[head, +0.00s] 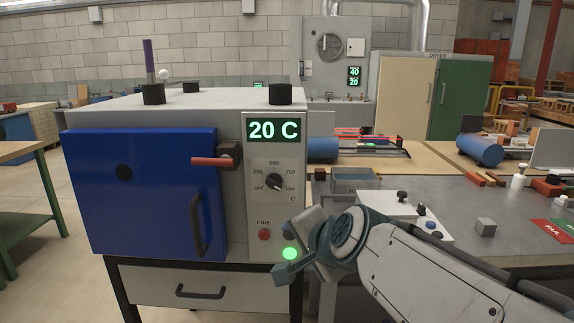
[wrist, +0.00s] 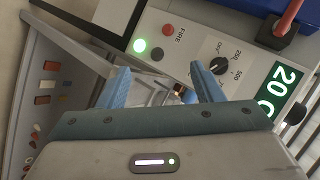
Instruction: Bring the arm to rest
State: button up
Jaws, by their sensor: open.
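My arm reaches in from the lower right in the head view, with its end in front of the right edge of the kiln's control panel. In the wrist view my gripper (wrist: 158,88) shows two blue fingers, apart, with nothing held between them. The control panel lies beyond the fingers, tilted in the picture.
The kiln (head: 140,190) has a shut blue door, a red-handled latch (head: 212,162), a display (head: 273,130) reading 20 C and a lit green lamp (head: 290,253). A grey bench (head: 480,200) with a grey cube (head: 486,227) stands right.

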jog(key=s+d+f+n+g+h+p, duration=0.4)
jog(key=s+d+n+g+p, duration=0.3)
jog(key=s+d, duration=0.5)
jog(key=shift+s+d+n+p, duration=0.25)
jog(key=shift+s+n+p, duration=0.85)
jog(key=shift+s+n, duration=0.1)
